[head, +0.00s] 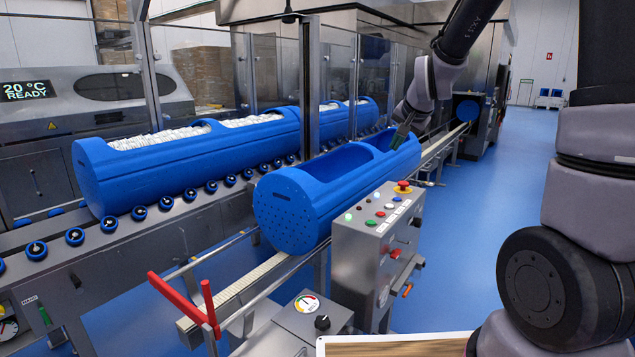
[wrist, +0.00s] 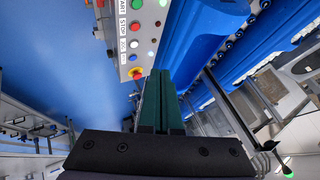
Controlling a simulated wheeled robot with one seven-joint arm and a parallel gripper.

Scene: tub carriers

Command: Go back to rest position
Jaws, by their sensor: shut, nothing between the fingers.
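My gripper (head: 400,138) is in the head view at the far right end of the near blue tub carrier (head: 300,208), at about the height of its rim. The wrist view shows its two green fingers (wrist: 160,100) together, with nothing between them. The near carrier is a long blue half-cylinder with open compartments, which look empty in the part that shows. It rests on a narrow conveyor (head: 255,283). I cannot tell whether the fingertips touch the carrier.
A control box (head: 350,258) with a red emergency button (head: 403,187) stands beside the near carrier. A longer blue carrier (head: 130,178) filled with white items sits on rollers behind. Blue floor (head: 460,230) is clear at right.

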